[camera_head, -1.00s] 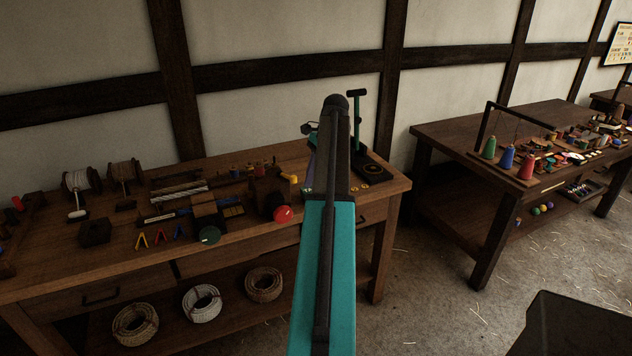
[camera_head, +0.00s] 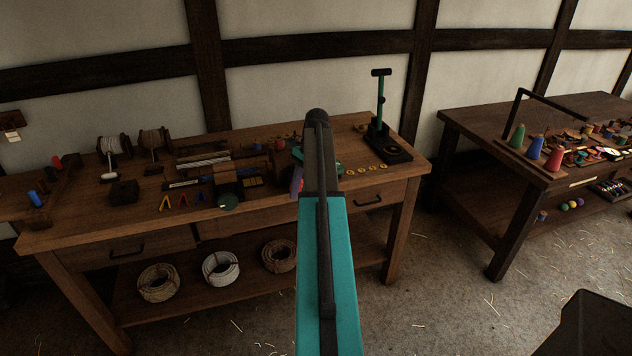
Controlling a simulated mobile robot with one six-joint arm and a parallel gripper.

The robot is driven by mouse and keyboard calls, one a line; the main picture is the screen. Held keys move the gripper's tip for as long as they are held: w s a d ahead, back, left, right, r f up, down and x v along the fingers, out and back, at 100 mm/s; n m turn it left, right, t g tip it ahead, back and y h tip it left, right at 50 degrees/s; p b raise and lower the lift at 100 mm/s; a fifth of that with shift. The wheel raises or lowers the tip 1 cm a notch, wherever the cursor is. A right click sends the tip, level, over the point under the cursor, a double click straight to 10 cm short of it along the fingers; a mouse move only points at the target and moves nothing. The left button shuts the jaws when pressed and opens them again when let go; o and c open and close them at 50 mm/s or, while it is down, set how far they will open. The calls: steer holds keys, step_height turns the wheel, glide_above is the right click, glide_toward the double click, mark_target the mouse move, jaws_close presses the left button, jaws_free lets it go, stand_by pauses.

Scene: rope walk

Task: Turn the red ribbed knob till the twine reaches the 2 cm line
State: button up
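The red ribbed knob (camera_head: 297,182) shows only as a thin reddish sliver at the left edge of my raised arm, on the near part of the left workbench (camera_head: 80,222). My arm hides the rest of it and most of its mount. I cannot make out the twine it moves or the 2 cm line. My arm rises through the middle of the view. Its far end is over the bench beside the knob, with teal parts showing on both sides. My gripper's fingers are hidden behind the arm, so I cannot see whether they touch anything.
A green knob (camera_head: 228,201) sits left of the red one, below a wooden block. Spools (camera_head: 113,153) stand at the bench's left, and a dark stand with a green post (camera_head: 381,110) at its right. Rope coils (camera_head: 220,267) lie on the shelf below. A second bench (camera_head: 470,150) stands right.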

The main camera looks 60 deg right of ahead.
steer(key=w+a+f+n+g, duration=0.1)
steer(key=w+a+f, duration=0.2)
steer(key=a+f, duration=0.45)
steer(key=w+a+f+n+g, duration=0.1)
steer(key=w+a+f+n, duration=0.15)
steer(key=a+f, duration=0.5)
steer(key=s+a+f+n+g, duration=0.2)
steer(key=a+f, duration=0.4)
steer(key=a, duration=0.4)
steer(key=s+a+f+n+g, duration=0.1)
steer(key=a+f+n, duration=0.1)
steer(key=a+f, duration=0.7)
steer(key=s+a+f+n+g+h, duration=0.1)
steer(key=s+a+f+n, duration=0.15)
steer(key=s+a, duration=0.35)
steer(key=s+a+f+n+g, duration=0.1)
steer(key=s+a+f, duration=0.3)
steer(key=a, duration=0.3)
steer(key=s+a+f+n+h, duration=0.1)
steer(key=s+a+f+n, duration=0.1)
steer(key=s+f+n, duration=0.2)
steer(key=s+a+f+n+h, duration=0.2)
steer(key=s+a+f+n, duration=0.1)
steer(key=s+n, duration=0.5)
steer(key=shift+s+f+t+b, duration=0.4)
steer(key=shift+s+f+b, duration=0.1)
steer(key=shift+s, duration=0.25)
steer(key=shift+c, duration=0.7)
